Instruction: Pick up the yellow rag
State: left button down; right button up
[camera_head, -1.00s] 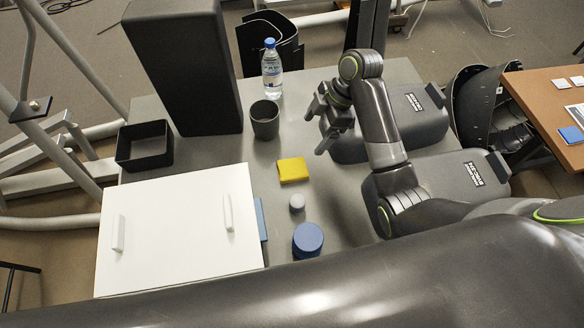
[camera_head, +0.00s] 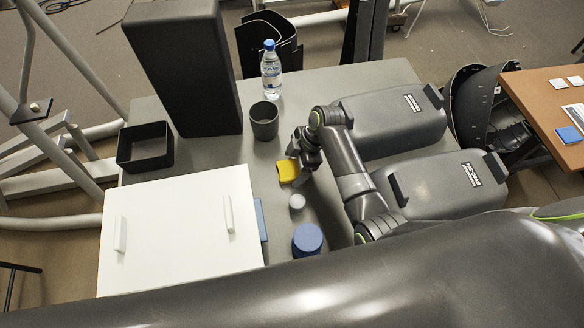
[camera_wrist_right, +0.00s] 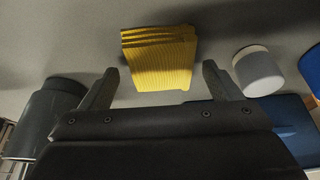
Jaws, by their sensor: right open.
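The yellow rag (camera_head: 288,172) is a small folded square on the grey table, right of the white cabinet. In the head view my right gripper (camera_head: 294,160) is over it and hides part of its right side. In the right wrist view the ribbed, layered rag (camera_wrist_right: 158,60) lies ahead of and between the two spread fingertips (camera_wrist_right: 160,82). The right gripper is open and empty. I cannot tell how high the fingers are above the table. My left gripper is not in view.
A dark cup (camera_head: 264,120) and a water bottle (camera_head: 271,70) stand behind the rag. A small grey cylinder (camera_head: 297,201) and a blue cylinder (camera_head: 307,239) stand in front of it. The white cabinet (camera_head: 180,230) is at left, a black open box (camera_head: 145,147) behind it.

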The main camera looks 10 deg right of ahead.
aim_at(294, 167)
jog(key=shift+a+f, duration=0.1)
jog(key=shift+f, duration=0.15)
jog(key=c, duration=1.2)
jog(key=shift+o, duration=0.2)
jog(key=shift+r, duration=0.15)
notch_tip(294, 167, up, 10)
jog(key=o, duration=0.5)
jog(key=shift+c, duration=0.2)
jog(key=c, duration=0.3)
